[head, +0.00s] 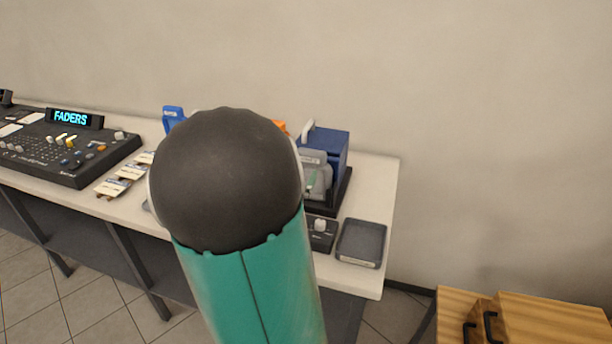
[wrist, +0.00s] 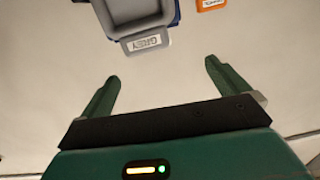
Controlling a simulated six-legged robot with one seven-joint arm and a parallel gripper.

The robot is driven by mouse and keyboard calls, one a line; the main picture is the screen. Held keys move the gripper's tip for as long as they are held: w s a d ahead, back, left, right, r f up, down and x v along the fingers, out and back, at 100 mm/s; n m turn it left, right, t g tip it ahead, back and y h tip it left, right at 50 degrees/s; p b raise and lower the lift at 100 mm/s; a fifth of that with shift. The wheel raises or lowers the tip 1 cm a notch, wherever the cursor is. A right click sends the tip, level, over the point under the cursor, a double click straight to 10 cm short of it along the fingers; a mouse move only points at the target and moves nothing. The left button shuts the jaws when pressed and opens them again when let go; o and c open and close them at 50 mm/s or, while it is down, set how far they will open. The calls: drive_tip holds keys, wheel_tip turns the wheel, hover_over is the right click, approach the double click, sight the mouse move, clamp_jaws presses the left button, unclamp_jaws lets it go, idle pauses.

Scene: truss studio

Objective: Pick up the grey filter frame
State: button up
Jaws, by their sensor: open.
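A grey, raised-rimmed piece with a tab that appears to read "GREY" (wrist: 147,43) is at the top of the wrist view, cut off by the picture edge. It may be the grey filter frame or a grey tray; I cannot tell which. Dark blue shows along its edge. My gripper (wrist: 160,72) is open and empty, its two green fingers wide apart over pale surface. The grey piece lies beyond the fingertips, towards the left one, and apart from them. In the head view my arm hides the gripper and the middle of the table.
A fader console (head: 65,145) stands at the table's left, with small labelled cards (head: 113,187) beside it. A blue machine (head: 331,143), a dark grey tray (head: 361,243) and a small control box (head: 320,233) are at the right. An orange labelled piece (wrist: 210,4) shows in the wrist view.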

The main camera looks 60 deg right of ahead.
sight(313, 149)
drive_tip(key=shift+g+h, duration=0.3)
drive_tip(key=d, duration=1.3)
drive_tip(key=shift+d+f, duration=0.2)
drive_tip(key=shift+d, duration=0.1)
drive_tip(key=shift+w+d, duration=0.1)
drive_tip(key=shift+d, duration=0.35)
drive_tip(key=shift+r, duration=0.1)
drive_tip(key=c, duration=1.4)
